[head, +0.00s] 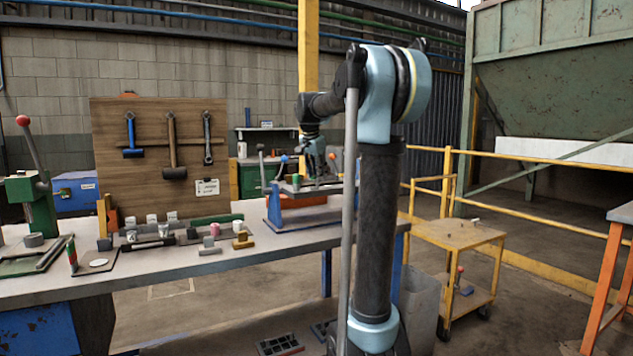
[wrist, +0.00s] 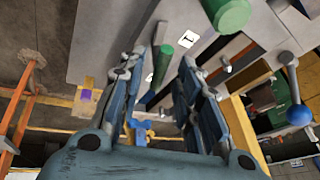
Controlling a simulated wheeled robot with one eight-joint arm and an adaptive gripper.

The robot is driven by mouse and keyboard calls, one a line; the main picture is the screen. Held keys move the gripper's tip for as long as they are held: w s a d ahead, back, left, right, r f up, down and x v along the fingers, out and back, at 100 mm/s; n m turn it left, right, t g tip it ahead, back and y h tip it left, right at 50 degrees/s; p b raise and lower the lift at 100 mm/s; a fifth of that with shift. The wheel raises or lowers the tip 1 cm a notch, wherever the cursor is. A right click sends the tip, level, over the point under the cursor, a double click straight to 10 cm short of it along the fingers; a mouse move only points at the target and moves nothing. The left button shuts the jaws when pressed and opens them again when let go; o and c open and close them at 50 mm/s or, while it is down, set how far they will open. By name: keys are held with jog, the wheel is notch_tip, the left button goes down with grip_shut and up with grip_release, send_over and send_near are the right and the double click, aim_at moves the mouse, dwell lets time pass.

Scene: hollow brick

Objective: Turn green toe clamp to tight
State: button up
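In the wrist view, a small green bar or handle (wrist: 162,66), likely the green toe clamp, lies on a grey surface. My gripper (wrist: 163,68) is open, with one finger on each side of it and gaps between. I cannot tell how far the fingertips are above it. A white card with a dark letter (wrist: 187,39) and a second white card (wrist: 149,77) lie near the handle. In the head view, my gripper (head: 318,172) is low over the blue-based fixture (head: 283,214) on the bench; the handle is not clear there.
A larger green cylinder (wrist: 228,12) stands near my gripper. A lever with a blue ball (wrist: 298,112) is at the right; its ball shows in the head view (head: 284,158). Small blocks and tools fill the bench (head: 215,262). A yellow cart (head: 458,234) stands right.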

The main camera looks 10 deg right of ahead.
aim_at(317, 183)
jog(key=shift+x, duration=1.3)
